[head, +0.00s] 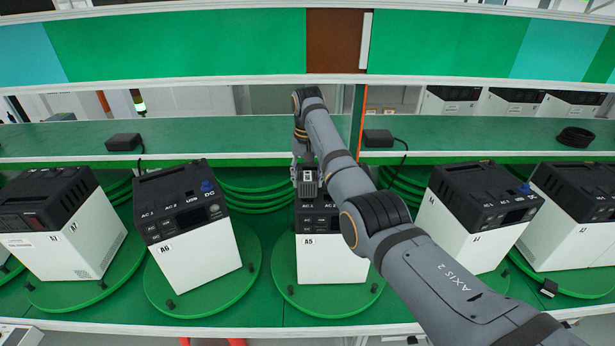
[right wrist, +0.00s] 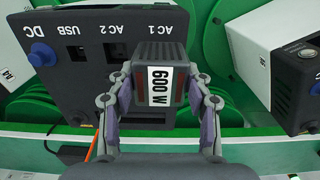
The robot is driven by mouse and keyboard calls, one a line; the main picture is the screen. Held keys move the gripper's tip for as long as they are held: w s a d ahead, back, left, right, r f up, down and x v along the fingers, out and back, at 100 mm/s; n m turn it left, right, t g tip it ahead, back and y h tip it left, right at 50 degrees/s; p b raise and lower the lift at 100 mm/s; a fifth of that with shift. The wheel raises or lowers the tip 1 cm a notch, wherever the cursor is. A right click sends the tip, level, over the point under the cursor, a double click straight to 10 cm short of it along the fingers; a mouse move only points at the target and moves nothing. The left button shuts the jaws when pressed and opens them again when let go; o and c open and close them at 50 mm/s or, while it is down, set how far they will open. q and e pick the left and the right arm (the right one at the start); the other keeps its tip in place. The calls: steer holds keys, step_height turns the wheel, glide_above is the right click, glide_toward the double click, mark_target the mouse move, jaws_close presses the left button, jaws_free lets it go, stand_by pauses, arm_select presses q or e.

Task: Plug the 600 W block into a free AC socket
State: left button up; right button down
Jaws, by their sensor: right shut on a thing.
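My right gripper (head: 306,182) is over the power station marked A5 (head: 325,262), which stands on a green turntable. In the right wrist view the gripper (right wrist: 160,105) is shut on the dark 600 W block (right wrist: 160,62), its white label facing the camera. The block is in front of the station's dark top panel (right wrist: 75,85) and hides the place under the AC 1 label. I cannot tell whether it touches the panel. The AC 2 socket (right wrist: 115,52) shows beside it, empty. A blue plug (right wrist: 42,54) sits at DC. My left gripper is not in view.
Station A6 (head: 205,262) stands to the left with a blue plug at DC. More stations flank both sides, one (head: 461,235) partly behind my right arm. Black adapters (head: 124,142) with cables lie on the green shelf (head: 230,135) behind.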

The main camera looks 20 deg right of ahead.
steer(key=shift+f, duration=0.5)
steer(key=shift+c, duration=2.4)
jaws_free()
steer(key=shift+s+f, duration=0.1)
